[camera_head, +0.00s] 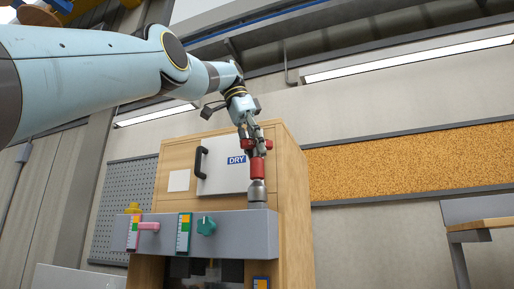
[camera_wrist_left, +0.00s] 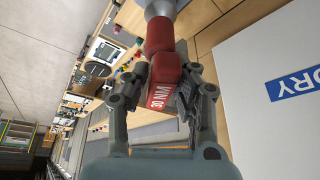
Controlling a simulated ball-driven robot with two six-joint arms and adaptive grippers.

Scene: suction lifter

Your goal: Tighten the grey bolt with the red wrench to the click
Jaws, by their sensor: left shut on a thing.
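My left gripper (camera_head: 252,140) is shut on the red wrench (camera_head: 257,168), which stands upright above the right part of a grey ledge. In the left wrist view, the gripper (camera_wrist_left: 160,92) has its fingers around the red wrench (camera_wrist_left: 160,38), whose body reads "30 NM". A grey rounded piece (camera_head: 257,191) sits directly below the wrench at the ledge; it also shows at the top of the left wrist view (camera_wrist_left: 160,8). I cannot tell whether this piece is the bolt or the wrench's socket. My right gripper is not in view.
The grey ledge (camera_head: 240,235) fronts a wooden cabinet (camera_head: 290,200). It carries a pink handle (camera_head: 149,226), a green knob (camera_head: 206,226) and coloured gauge strips. Behind the wrench is a white door (camera_head: 222,172) marked "DRY" with a black handle. A bench (camera_head: 480,224) stands far right.

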